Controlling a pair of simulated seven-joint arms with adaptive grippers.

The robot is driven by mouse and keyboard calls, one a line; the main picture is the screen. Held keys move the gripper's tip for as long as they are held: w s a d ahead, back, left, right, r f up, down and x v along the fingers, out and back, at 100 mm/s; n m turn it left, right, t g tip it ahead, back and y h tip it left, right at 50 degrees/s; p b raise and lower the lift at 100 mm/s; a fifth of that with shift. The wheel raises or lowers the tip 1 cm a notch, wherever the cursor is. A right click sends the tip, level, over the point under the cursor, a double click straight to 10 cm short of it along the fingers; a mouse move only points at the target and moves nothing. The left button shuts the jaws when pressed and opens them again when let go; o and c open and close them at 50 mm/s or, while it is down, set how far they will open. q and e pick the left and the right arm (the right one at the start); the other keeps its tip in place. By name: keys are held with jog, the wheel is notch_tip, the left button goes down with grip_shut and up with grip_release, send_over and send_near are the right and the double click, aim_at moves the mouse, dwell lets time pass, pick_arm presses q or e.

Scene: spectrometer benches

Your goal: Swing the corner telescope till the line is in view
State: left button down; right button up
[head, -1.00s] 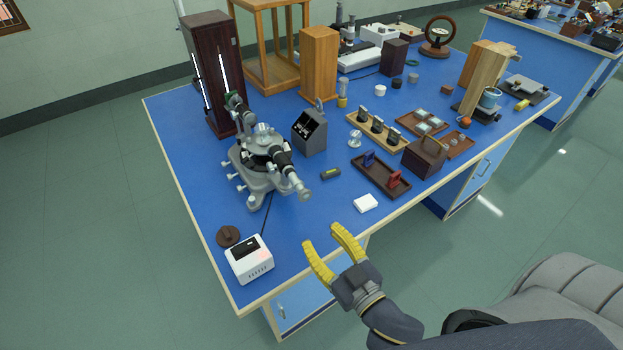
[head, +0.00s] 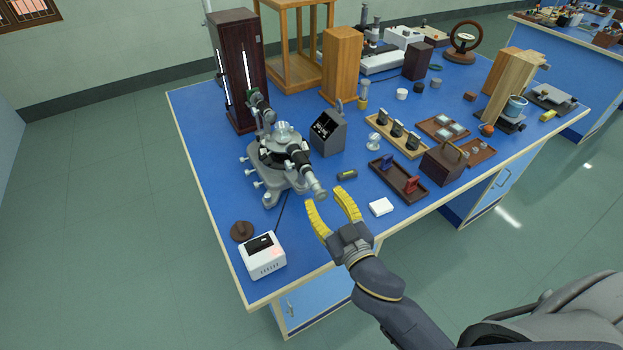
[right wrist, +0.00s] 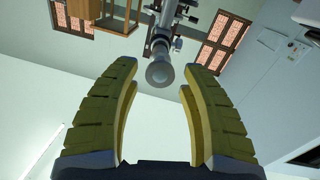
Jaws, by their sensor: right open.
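The spectrometer (head: 278,160) stands at the near left corner of the blue bench. Its black and silver telescope (head: 304,170) points toward the front of the bench, with the eyepiece end at the lower right. My right gripper (head: 330,196) is open and empty, with yellow fingers close to the eyepiece end in the head view. In the right wrist view the round telescope end (right wrist: 159,73) shows ahead, between and beyond the open fingertips. I cannot tell whether a finger touches it. The line is not visible in these views. My left gripper is not in view.
A white box (head: 262,255) with a cable and a brown disc (head: 242,231) sit at the near left corner. A small dark cylinder (head: 347,175), a white block (head: 381,206) and a brown tray (head: 398,182) lie right of the telescope. A dark tall lamp housing (head: 240,70) stands behind.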

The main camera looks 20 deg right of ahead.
aim_at(311, 180)
jog(key=shift+w+a, duration=0.15)
jog(key=shift+w, duration=1.15)
jog(key=shift+w+a, duration=0.2)
jog(key=shift+w, duration=1.15)
jog(key=shift+w+a, duration=0.15)
jog(key=shift+w, duration=1.15)
grip_shut()
